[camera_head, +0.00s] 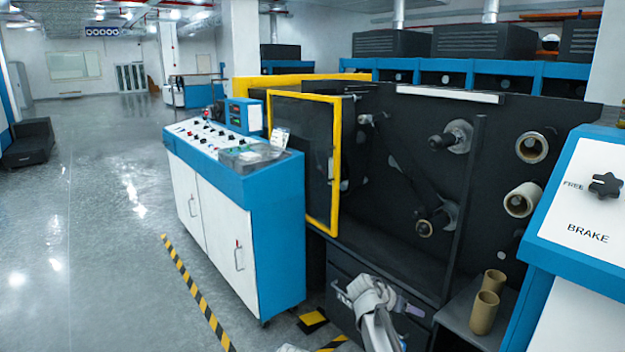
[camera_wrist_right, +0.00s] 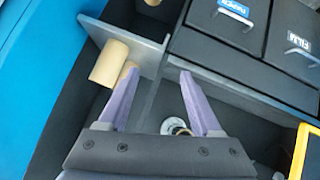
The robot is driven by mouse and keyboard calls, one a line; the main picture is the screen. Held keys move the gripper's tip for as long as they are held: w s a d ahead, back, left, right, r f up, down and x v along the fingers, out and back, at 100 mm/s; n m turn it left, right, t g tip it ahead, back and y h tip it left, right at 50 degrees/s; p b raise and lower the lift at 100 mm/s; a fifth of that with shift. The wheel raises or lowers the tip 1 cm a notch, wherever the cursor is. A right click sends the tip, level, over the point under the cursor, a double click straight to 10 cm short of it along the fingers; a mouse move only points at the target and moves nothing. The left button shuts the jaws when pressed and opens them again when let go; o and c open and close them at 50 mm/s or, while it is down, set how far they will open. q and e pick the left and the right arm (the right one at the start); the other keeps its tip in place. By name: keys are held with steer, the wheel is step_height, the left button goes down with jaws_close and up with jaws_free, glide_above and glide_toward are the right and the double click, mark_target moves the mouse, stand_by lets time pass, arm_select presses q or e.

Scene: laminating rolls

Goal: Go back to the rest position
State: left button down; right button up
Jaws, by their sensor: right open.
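My right gripper (camera_head: 408,302) is low in front of the black laminating machine (camera_head: 400,185), left of a grey shelf. In the right wrist view the right gripper (camera_wrist_right: 159,74) has its two purple fingers spread apart with nothing between them. The left fingertip overlaps the picture of a cardboard tube on the shelf; whether they touch cannot be told. My left gripper does not show in the head view.
Two brown cardboard tubes (camera_head: 484,312) stand on the grey shelf (camera_head: 459,312). A blue-edged brake panel (camera_head: 585,200) is at right. A blue and white control cabinet (camera_head: 240,215) and a yellow-framed door (camera_head: 336,170) are at left. Open floor (camera_head: 90,230) lies farther left.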

steer(key=s+a+f+n+g+y, duration=0.1)
steer(key=s+a+f+n+y, duration=0.2)
steer(key=s, duration=0.4)
steer(key=s+a+f+n+g+y, duration=0.2)
steer(key=s+a+y, duration=0.1)
steer(key=s, duration=0.5)
steer(key=s+a+f+n+g+y, duration=0.1)
steer(key=s+a+f+n+y, duration=0.2)
steer(key=s, duration=0.4)
steer(key=s+a+r+n+p, duration=0.2)
steer(key=a+r+p, duration=0.4)
steer(key=r+p, duration=0.5)
steer(key=s+a+r+n+h+p, duration=0.1)
steer(key=s+a+r+p, duration=0.3)
steer(key=r+p, duration=0.8)
steer(key=shift+s+a+r+n+g, duration=0.25)
steer(key=shift+s+a+n+g, duration=0.2)
steer(key=shift+a, duration=0.6)
steer(key=shift+w, duration=0.1)
